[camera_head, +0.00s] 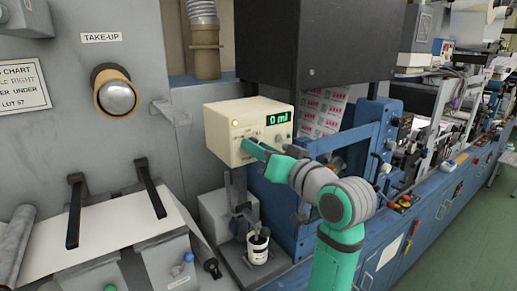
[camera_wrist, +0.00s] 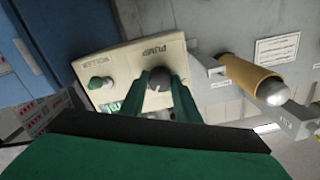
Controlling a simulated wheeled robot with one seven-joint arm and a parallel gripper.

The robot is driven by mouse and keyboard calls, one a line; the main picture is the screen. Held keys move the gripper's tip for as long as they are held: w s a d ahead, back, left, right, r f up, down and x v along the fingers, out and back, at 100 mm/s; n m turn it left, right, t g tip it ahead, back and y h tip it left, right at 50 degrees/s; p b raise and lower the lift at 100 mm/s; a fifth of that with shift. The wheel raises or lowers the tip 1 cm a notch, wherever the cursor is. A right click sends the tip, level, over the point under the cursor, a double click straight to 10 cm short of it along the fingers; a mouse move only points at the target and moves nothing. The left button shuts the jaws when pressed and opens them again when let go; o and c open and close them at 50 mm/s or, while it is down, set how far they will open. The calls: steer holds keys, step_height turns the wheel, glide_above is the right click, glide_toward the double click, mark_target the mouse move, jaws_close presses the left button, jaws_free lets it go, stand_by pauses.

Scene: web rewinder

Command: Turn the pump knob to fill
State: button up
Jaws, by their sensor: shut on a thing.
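The cream pump box (camera_head: 228,120) stands at the centre of the head view, with a lit green display (camera_head: 279,119) reading 0 ml. In the wrist view the box face (camera_wrist: 118,66) shows tilted, with the word PUMP above the dark round pump knob (camera_wrist: 159,79). My gripper (camera_wrist: 160,80) has its two green fingers closed on either side of this knob. In the head view my gripper (camera_head: 256,148) reaches the box's front face, and its fingers hide the knob there. The knob's fill mark cannot be made out.
A white cup (camera_head: 258,247) stands on a stand below the box. The blue machine frame (camera_head: 350,142) is close on the right, and a take-up spindle (camera_head: 115,92) sticks out on the left.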

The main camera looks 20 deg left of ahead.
steer(key=shift+m, duration=0.9)
steer(key=o, duration=1)
steer(key=shift+o, duration=0.2)
steer(key=shift+s+d, duration=0.1)
steer(key=v, duration=1)
steer(key=shift+s+d, duration=0.2)
